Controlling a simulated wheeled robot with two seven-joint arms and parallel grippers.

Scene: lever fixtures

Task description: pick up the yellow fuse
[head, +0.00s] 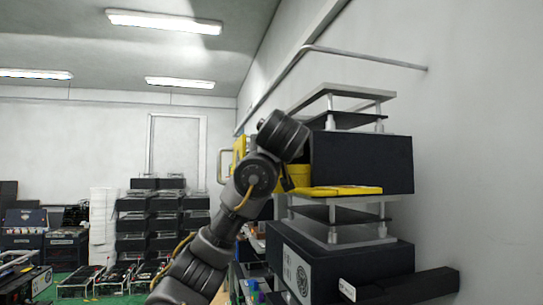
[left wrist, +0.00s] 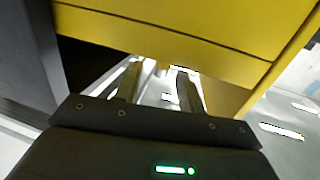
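Yellow parts show at the dark fixture in the head view: a rounded yellow piece (head: 298,176), a flat yellow ledge (head: 345,190) and a yellow panel (head: 239,150) behind my arm. I cannot tell which of them is the fuse. My left arm rises in front of them, and its gripper fingers are hidden in the head view. In the left wrist view a large yellow body (left wrist: 190,35) fills the top, very close to my left gripper (left wrist: 160,80). The two fingers are apart with nothing visible between them. My right gripper is not in view.
The dark fixture box (head: 362,162) stands between metal plates (head: 345,90) on posts. A lower dark box (head: 345,262) and a black bar (head: 405,288) are below. A white wall (head: 480,150) is close on the right. Stacked dark equipment (head: 150,215) stands farther back.

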